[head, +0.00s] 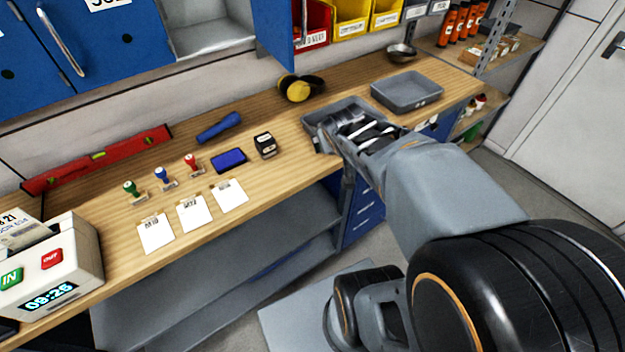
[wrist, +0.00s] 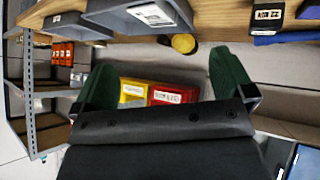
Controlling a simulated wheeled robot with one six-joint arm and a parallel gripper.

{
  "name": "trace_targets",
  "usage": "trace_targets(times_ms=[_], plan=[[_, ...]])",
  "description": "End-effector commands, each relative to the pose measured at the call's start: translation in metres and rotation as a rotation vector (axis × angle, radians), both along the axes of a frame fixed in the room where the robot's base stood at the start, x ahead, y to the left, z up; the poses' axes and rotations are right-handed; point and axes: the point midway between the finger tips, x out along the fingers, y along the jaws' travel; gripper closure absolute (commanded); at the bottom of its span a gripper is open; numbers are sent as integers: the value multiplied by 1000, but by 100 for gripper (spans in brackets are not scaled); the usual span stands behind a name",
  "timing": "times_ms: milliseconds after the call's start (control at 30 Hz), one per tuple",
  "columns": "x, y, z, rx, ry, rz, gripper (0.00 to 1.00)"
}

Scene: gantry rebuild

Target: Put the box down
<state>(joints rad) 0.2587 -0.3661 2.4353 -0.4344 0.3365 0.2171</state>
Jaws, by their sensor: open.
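My gripper (wrist: 160,62) is open, its two green-padded fingers wide apart with nothing between them in the wrist view. In the head view my gripper (head: 352,128) is over the nearer grey tray (head: 312,118) on the bench, partly hidden by my arm. The wrist view shows this tray (wrist: 108,10) at the top, beyond the fingertips, with a white-labelled item (wrist: 154,14) at it. That item may be the box; its full shape is hidden. I cannot tell if a finger touches the tray.
A second grey tray (head: 407,92) stands to the right, empty. Yellow-and-black ear defenders (head: 299,88) lie behind. Several stamps, a blue ink pad (head: 229,161), paper cards (head: 194,213), a red level (head: 98,160) and a time clock (head: 52,268) occupy the bench's left part.

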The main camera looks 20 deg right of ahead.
Motion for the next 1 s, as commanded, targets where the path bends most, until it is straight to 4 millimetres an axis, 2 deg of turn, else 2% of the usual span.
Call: trace_targets(times_ms=[33,100,200,333,500,933,1000], plan=[[-14,23,2,40,50,16,0],[-35,50,-1,101,132,40,0],[-61,81,-3,175,231,88,0],[-85,106,-4,238,314,143,0],[-96,115,-5,267,354,169,0],[-95,115,-5,267,355,167,0],[-95,115,-5,267,354,167,5]])
